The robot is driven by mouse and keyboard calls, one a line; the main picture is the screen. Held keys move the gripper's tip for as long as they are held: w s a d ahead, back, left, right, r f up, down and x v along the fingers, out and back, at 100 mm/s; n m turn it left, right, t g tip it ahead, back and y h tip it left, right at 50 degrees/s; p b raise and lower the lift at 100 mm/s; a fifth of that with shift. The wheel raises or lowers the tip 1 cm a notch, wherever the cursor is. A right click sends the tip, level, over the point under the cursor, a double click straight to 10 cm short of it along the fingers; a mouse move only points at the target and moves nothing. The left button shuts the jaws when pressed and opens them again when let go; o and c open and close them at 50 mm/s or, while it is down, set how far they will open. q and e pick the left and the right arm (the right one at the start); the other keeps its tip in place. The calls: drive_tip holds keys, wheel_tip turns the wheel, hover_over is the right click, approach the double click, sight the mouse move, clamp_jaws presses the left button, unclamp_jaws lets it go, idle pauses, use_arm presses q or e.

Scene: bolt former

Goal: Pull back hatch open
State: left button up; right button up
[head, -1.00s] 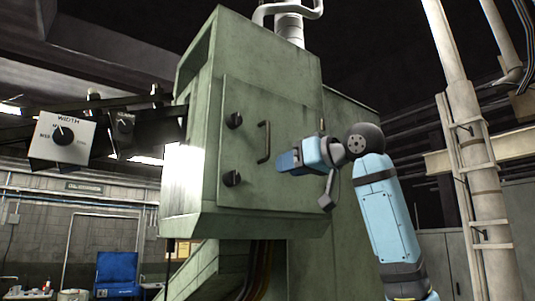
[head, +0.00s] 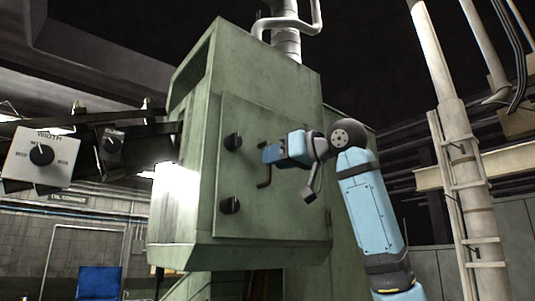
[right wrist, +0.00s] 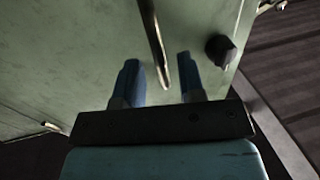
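The hatch (head: 285,205) is a flat green panel on the face of the green cabinet, and it looks closed and flush. A dark bar handle (head: 264,177) stands upright on it; its upper part is hidden behind my right gripper (head: 268,153). In the right wrist view the two blue fingers of the right gripper (right wrist: 158,64) are spread apart. The handle (right wrist: 153,30) reaches down between them with gaps visible on both sides. My left gripper is not in view.
Two black knobs sit at the hatch's left side, an upper one (head: 233,141) and a lower one (head: 229,205). A white WIDTH dial box (head: 38,160) hangs at the left. A pale pole with a ladder (head: 450,110) stands at the right.

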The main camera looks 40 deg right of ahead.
drive_tip(key=shift+p+x, duration=0.35)
drive_tip(key=shift+x, duration=0.75)
drive_tip(key=shift+w, duration=0.25)
clamp_jaws()
drive_tip(key=shift+s, duration=0.1)
